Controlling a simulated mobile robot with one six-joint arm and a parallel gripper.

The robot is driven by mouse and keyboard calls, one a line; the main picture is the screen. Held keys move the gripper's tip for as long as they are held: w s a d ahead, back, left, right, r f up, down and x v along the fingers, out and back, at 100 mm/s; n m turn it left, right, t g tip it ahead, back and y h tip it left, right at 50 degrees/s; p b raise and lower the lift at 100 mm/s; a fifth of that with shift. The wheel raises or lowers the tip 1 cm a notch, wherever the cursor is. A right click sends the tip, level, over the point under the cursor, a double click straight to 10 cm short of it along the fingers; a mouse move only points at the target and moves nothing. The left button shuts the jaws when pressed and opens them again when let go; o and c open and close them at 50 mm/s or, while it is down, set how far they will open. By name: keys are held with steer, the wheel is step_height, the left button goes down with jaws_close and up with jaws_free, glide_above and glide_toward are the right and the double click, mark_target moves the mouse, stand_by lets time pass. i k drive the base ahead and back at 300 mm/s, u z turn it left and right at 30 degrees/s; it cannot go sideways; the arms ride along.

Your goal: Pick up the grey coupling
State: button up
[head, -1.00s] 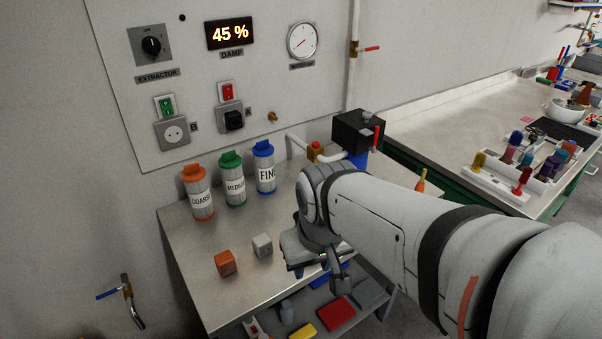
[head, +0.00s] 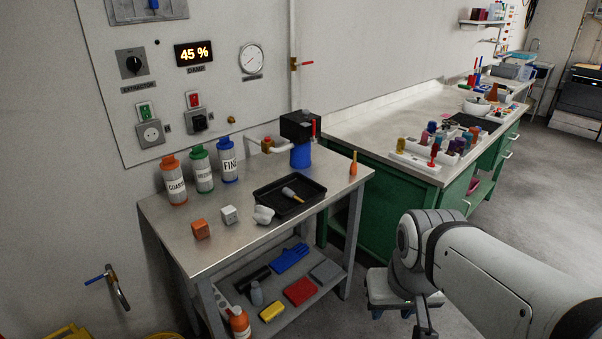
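A small pale grey fitting (head: 263,214) with rounded lobes lies on the steel table top (head: 215,250), left of a black tray (head: 262,194). It looks like the coupling, but it is too small to be certain. A pale grey cube (head: 229,214) sits to its left. My gripper (head: 425,328) is at the lower right, out in front of the table and well apart from the fitting. Its fingers are dark, small and partly cut off by the bottom edge, so I cannot tell whether they are open or shut.
An orange cube (head: 201,229) and three labelled bottles stand on the table's left. The tray holds a small tool (head: 292,194). A lower shelf carries several items, including a red block (head: 299,291). A green workbench (head: 377,167) stands right; open floor lies beyond my arm.

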mark_target(288, 193)
steer(key=u, duration=0.35)
steer(key=i, duration=0.9)
steer(key=u, duration=1.2)
steer(key=k, duration=1.05)
steer(key=z, duration=0.65)
steer(key=i, duration=1)
steer(key=z, duration=0.05)
